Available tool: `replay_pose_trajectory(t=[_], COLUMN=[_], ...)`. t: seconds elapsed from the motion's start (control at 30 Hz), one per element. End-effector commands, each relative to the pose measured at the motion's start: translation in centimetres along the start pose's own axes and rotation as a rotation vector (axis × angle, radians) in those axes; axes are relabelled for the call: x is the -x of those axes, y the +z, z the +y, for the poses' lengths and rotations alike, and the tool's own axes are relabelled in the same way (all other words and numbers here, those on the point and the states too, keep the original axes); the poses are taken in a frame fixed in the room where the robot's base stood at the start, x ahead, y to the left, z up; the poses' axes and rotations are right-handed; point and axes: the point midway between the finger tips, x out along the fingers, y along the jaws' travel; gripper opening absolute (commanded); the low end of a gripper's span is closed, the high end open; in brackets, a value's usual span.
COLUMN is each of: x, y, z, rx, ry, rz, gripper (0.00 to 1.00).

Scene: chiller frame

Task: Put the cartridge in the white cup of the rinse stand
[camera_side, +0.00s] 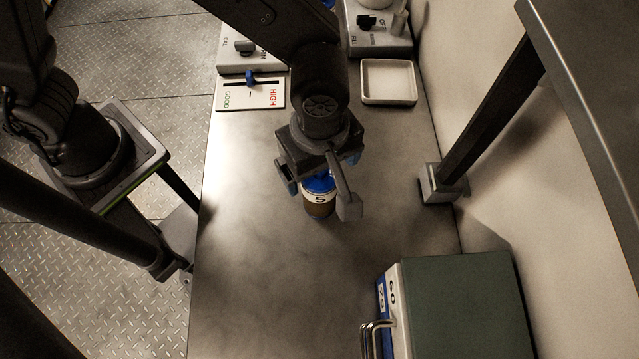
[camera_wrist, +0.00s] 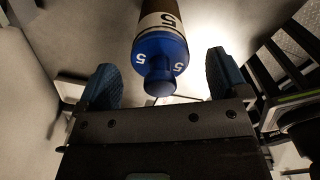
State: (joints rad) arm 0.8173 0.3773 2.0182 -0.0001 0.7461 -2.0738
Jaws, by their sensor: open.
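The cartridge (camera_side: 318,204) stands upright on the metal bench, with a blue cap, a white band marked 5 and a brown lower body. In the wrist view the cartridge (camera_wrist: 160,50) shows its blue cap and knob between the fingers, near the middle. My gripper (camera_side: 321,190) is open above and around the cartridge's top; in the wrist view my gripper (camera_wrist: 164,85) has blue-padded fingers spread with gaps on both sides of the cap.
A white square tray (camera_side: 389,101) lies at the back right. A GOOD/HIGH gauge panel (camera_side: 250,105) and switch boxes (camera_side: 376,42) stand at the back. A green-topped box (camera_side: 465,305) with metal handles is at front right. A dark post (camera_side: 490,115) rises at the right. The bench's left front is clear.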

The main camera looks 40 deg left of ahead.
Motion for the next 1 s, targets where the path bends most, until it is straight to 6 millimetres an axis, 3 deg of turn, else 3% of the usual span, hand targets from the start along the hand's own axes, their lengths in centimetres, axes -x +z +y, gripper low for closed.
replay_pose_trajectory(t=[0.33,1.0], x=[-0.75,-0.71], y=[-0.01,0.00], z=[-0.02,-0.01], rx=[0.000,0.000], ry=[0.000,0.000], rz=[0.000,0.000], gripper=[0.91,0.27])
